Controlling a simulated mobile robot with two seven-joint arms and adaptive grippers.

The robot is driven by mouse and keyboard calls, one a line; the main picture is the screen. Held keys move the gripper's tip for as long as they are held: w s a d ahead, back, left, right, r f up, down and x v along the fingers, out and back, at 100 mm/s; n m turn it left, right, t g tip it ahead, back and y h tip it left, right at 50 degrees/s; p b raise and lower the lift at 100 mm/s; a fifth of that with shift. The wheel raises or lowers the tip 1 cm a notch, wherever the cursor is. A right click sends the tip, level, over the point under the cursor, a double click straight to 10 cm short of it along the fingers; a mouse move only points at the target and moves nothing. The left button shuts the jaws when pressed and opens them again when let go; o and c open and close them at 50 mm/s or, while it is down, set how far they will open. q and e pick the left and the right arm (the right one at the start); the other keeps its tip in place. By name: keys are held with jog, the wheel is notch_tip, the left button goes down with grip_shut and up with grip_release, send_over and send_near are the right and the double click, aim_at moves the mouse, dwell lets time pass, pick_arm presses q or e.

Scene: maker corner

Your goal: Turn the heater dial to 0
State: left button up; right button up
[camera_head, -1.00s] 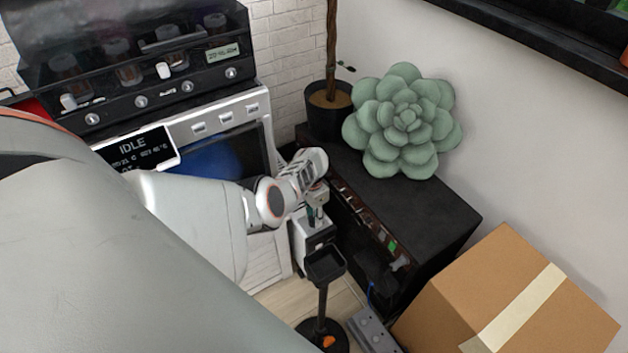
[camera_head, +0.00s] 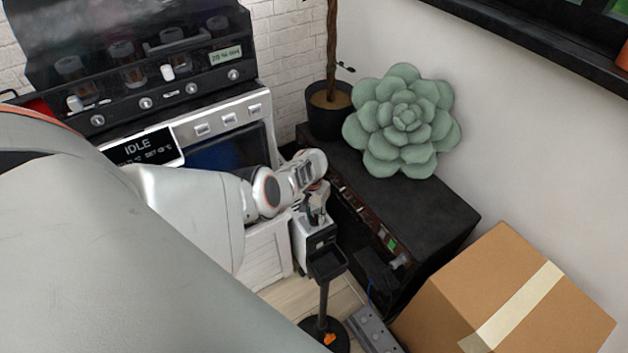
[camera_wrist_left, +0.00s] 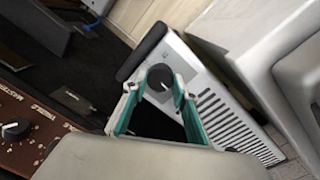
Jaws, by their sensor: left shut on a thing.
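The heater is a white box with side vents (camera_wrist_left: 222,118) and a black edge; in the head view it (camera_head: 304,252) stands low between the white cabinet and the black unit. Its black round dial (camera_wrist_left: 160,77) sits on the top face in the left wrist view. My left gripper (camera_wrist_left: 158,88), with teal-lined fingers, is shut on the dial, one fingertip on each side. In the head view the gripper (camera_head: 317,212) is over the heater and hides the dial. The dial's marks and setting cannot be read. My right gripper is not in view.
A black amplifier-like unit (camera_head: 425,205) with knobs stands right of the heater and bears a green succulent cushion (camera_head: 405,120) and a plant pot (camera_head: 328,112). A black stand (camera_head: 325,295) is in front. A cardboard box (camera_head: 510,295) and power strip (camera_head: 375,332) lie at right.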

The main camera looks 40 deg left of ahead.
pick_arm(q)
jog(key=shift+s+f+n, duration=0.1)
jog(key=shift+n, duration=0.4)
jog(key=o, duration=1.1)
